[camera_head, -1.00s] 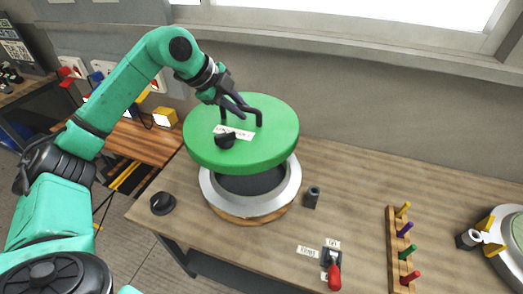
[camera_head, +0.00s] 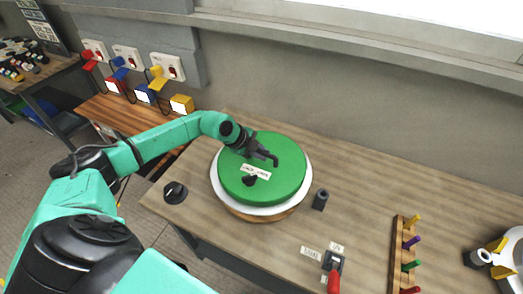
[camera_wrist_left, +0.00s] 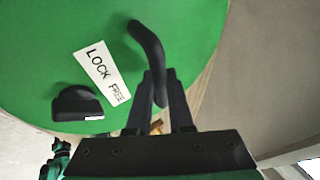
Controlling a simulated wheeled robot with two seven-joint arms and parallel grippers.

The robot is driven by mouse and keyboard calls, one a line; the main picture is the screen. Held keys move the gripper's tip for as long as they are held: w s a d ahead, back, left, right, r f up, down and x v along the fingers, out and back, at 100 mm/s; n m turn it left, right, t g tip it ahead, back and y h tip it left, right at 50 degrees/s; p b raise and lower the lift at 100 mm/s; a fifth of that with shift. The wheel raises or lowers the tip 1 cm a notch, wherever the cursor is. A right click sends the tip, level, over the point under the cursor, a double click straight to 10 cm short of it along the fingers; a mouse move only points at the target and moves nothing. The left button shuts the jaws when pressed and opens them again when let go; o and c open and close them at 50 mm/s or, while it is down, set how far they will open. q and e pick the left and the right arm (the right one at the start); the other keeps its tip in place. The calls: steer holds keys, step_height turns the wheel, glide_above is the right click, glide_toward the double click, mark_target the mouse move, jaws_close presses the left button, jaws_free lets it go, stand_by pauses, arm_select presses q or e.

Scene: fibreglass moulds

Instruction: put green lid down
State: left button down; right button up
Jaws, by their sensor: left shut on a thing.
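The green lid (camera_head: 265,185) is a round disc with a black handle, a black knob (camera_head: 250,181) and a white label. In the head view it sits low over the round mould with the white rim (camera_head: 222,196), and the dark inside of the mould is hidden. I cannot tell whether the lid fully touches the rim. My left gripper (camera_head: 262,153) is shut on the lid's black handle; the wrist view shows the fingers (camera_wrist_left: 160,95) at the handle, the knob (camera_wrist_left: 78,103) and the label "LOCK FREE" (camera_wrist_left: 103,73). My right gripper is not in view.
A black dial (camera_head: 175,192) lies left of the mould, a dark cylinder (camera_head: 320,200) right of it. A red-handled lever (camera_head: 333,280) and a wooden rack (camera_head: 397,255) with coloured pegs stand further right. Another round mould (camera_head: 515,250) is at the right edge. Bare table lies between.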

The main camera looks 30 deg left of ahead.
arm_select(q)
steer(key=shift+f, duration=0.1)
steer(key=c, duration=0.8)
jaws_free()
steer(key=shift+f, duration=0.1)
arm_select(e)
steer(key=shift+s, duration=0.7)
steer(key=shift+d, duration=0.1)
arm_select(q)
steer(key=b+v, duration=0.4)
steer(key=v, duration=0.8)
steer(key=shift+b, duration=0.35)
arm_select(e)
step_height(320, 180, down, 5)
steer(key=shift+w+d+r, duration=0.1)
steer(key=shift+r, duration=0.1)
